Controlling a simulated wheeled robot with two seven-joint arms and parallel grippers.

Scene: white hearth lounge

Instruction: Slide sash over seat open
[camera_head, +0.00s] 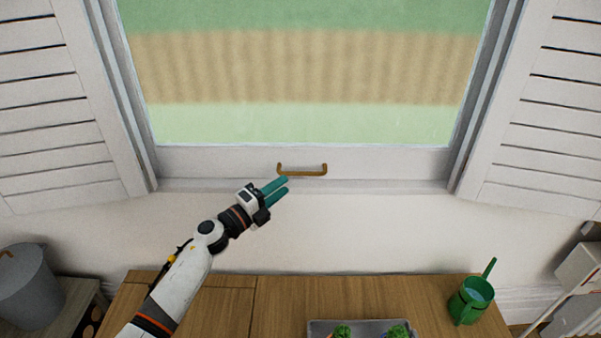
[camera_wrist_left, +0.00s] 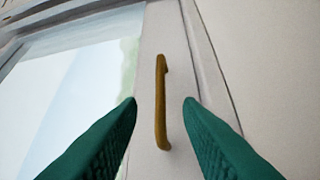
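The window sash (camera_head: 225,162) has a white bottom rail resting at the sill, with its glass above. A brass bar handle (camera_head: 302,173) is fixed at the middle of that rail. My left gripper (camera_head: 285,187) has teal fingers and is just left of and slightly below the handle in the head view. In the left wrist view the handle (camera_wrist_left: 161,105) shows ahead, between the two parted fingertips (camera_wrist_left: 160,101). The fingers are open and do not appear to touch it. My right gripper is not in view.
Louvred white shutters (camera_head: 55,110) flank the window, the other one at right (camera_head: 545,120). Below stands a wooden seat top (camera_head: 290,295) with a grey tray (camera_head: 362,324) of green plants and a green watering can (camera_head: 470,300). A grey bucket (camera_head: 28,290) is at far left.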

